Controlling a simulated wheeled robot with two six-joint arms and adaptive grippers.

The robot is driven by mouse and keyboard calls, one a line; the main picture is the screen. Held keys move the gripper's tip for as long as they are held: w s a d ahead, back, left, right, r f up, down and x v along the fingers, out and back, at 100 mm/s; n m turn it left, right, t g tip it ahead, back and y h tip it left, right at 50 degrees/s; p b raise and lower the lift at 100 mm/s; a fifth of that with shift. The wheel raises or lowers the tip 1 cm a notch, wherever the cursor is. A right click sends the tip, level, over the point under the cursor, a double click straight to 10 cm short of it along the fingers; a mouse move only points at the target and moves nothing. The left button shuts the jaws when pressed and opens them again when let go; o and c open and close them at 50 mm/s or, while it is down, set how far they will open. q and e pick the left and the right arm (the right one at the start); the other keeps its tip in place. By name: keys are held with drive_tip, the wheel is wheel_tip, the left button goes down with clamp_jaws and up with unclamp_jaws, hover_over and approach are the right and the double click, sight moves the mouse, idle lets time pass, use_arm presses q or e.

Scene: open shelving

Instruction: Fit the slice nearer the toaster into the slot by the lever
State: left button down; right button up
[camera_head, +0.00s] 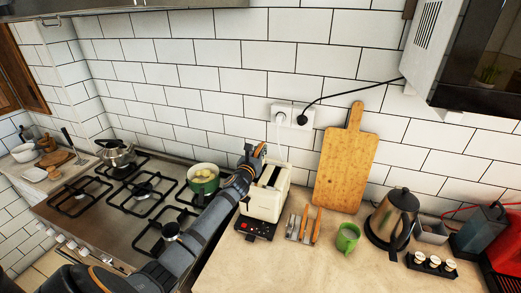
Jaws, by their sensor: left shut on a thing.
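The cream toaster (263,204) stands on the counter right of the hob, with dark slots in its top. My left arm reaches in from the bottom left, and my left gripper (257,154) is at the toaster's upper left edge, above its top. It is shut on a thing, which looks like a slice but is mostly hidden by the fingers. A small rack (293,236) right of the toaster holds upright brown slices (316,222). The lever cannot be made out. My right gripper is not in view.
A black panel with red marks (256,227) lies at the toaster's front. A green mug (347,237), a kettle (391,218) and a leaning wooden board (345,160) stand to the right. A green pot (203,181) is on the hob at left. The front counter is clear.

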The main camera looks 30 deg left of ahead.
use_arm(q)
drive_tip(key=shift+f, duration=0.2)
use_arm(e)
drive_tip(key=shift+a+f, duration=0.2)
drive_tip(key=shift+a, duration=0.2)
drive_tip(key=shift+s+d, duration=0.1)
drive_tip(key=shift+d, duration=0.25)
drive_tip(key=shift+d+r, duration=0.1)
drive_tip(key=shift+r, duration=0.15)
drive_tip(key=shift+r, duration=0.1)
use_arm(q)
drive_tip(key=shift+r+p, duration=0.1)
drive_tip(key=shift+p, duration=0.3)
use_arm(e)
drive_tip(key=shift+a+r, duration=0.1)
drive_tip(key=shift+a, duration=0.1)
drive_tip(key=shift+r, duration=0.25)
